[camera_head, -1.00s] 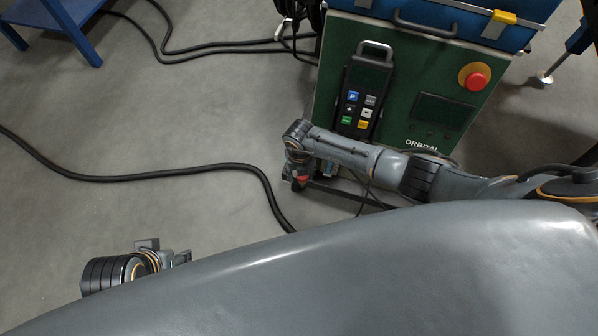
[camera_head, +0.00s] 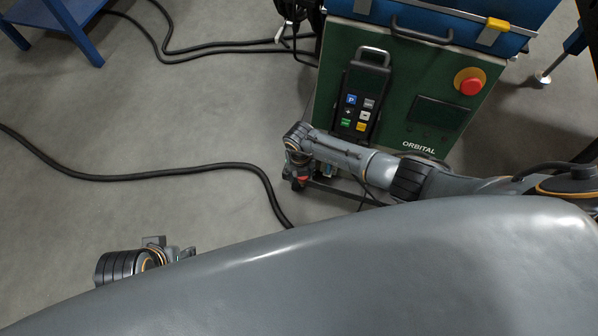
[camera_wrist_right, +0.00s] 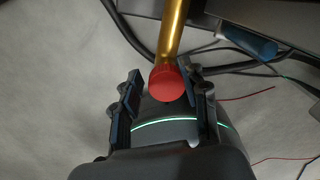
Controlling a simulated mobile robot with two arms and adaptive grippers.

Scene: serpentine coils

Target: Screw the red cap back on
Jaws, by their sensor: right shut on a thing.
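The red cap (camera_wrist_right: 170,83) sits between the fingertips of my right gripper (camera_wrist_right: 163,80) in the right wrist view. It is in line with the near end of a gold-yellow tube (camera_wrist_right: 172,32); whether its thread is engaged I cannot tell. In the head view my right gripper (camera_head: 300,179) points down at the lower left of the green cabinet, with a bit of red showing at its tip. My left gripper (camera_head: 181,254) is far to the left, partly hidden behind my own grey body, and its fingers are unclear.
The green cabinet (camera_head: 400,95) carries a control pendant (camera_head: 359,98), a red stop button (camera_head: 470,82) and a blue case (camera_head: 440,22) on top. A black cable (camera_head: 140,177) crosses the open grey floor. A blue-handled item (camera_wrist_right: 250,40) and thin wires lie near the tube.

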